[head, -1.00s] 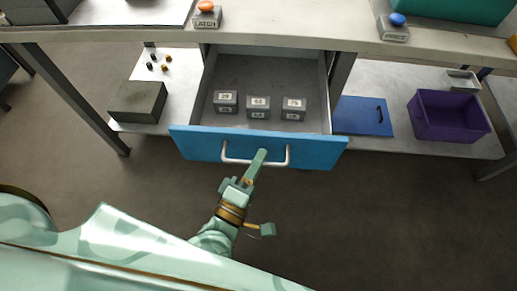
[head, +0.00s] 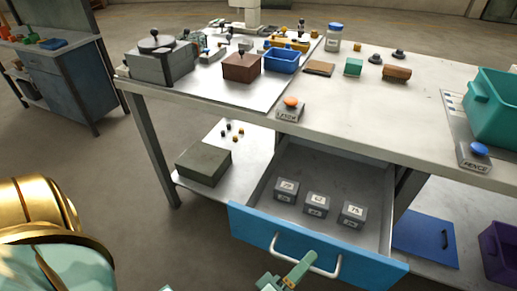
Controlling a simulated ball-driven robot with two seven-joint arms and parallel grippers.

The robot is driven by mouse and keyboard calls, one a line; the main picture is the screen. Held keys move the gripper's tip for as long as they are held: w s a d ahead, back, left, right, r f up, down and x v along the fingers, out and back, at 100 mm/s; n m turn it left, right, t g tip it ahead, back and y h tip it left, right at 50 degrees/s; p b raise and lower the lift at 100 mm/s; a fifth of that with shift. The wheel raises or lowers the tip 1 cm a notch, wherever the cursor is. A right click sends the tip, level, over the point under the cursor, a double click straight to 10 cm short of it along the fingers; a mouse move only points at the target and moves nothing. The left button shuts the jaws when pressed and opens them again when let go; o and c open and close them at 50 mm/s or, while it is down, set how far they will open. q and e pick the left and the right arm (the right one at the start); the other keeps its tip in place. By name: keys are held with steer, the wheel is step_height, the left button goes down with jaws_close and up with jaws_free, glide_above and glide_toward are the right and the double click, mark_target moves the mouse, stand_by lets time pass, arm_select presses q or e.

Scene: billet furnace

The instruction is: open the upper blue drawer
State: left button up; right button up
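The upper blue drawer (head: 316,247) stands pulled well out from under the workbench, with its grey inside showing. Three small grey labelled blocks (head: 317,204) sit in it. Its pale bar handle (head: 328,271) is on the blue front. My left gripper (head: 301,266) is at the handle, with a green finger lying across the bar. The bottom edge of the picture cuts off part of this gripper, and I cannot tell whether its fingers are closed on the bar. My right gripper is not in view.
An orange LATCH button (head: 290,106) and a blue button (head: 476,154) sit along the workbench's front edge. A dark box (head: 204,163) is on the lower shelf, left of the drawer. A blue panel (head: 424,238) and purple bin (head: 497,254) are at right.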

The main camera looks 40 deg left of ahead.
arm_select(q)
steer(key=p+v, duration=0.1)
steer(key=v, duration=1.5)
steer(key=shift+p, duration=0.4)
steer(key=shift+s, duration=0.1)
